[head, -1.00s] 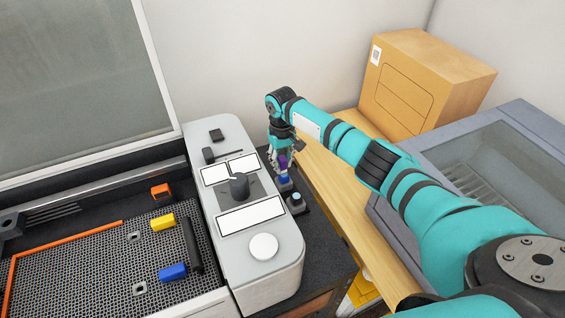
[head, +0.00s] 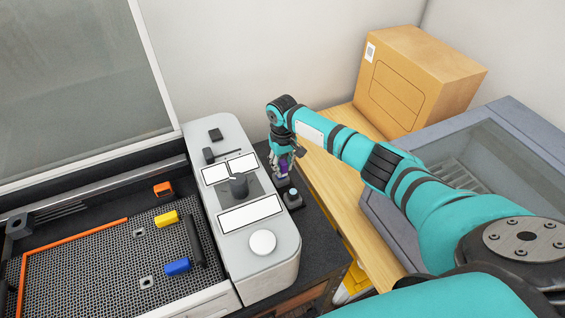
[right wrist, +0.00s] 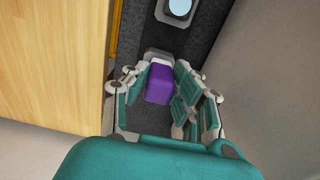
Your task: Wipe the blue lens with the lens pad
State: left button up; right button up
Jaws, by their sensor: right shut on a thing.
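My right gripper (head: 282,163) is shut on the purple lens pad (head: 282,172), at the right side of the grey machine. In the right wrist view the gripper (right wrist: 162,76) holds the purple block (right wrist: 159,88), which has a pale far end. That end is over a small grey stand (right wrist: 155,53). The deep blue lens on this stand is hidden under the pad. I cannot tell whether pad and lens touch. A second stand with a pale blue lens (head: 294,193) is just beside it, and this lens also shows in the right wrist view (right wrist: 179,8). My left gripper is not in view.
The grey machine (head: 275,270) with a knob (head: 239,187) and white button is close on the left. A honeycomb bed (head: 110,260) holds yellow, blue and orange pieces. A cardboard box (head: 415,80) stands on the wooden surface (head: 335,165) at the right.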

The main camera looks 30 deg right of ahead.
jog(key=shift+w+f+b, duration=0.15)
jog(key=shift+w+b, duration=0.15)
jog(key=shift+b, duration=0.25)
jog(key=shift+w+b, duration=0.4)
jog(key=shift+w, duration=0.05)
notch_tip(320, 180, up, 3)
jog(key=p, duration=0.3)
jog(key=shift+r, duration=2.15)
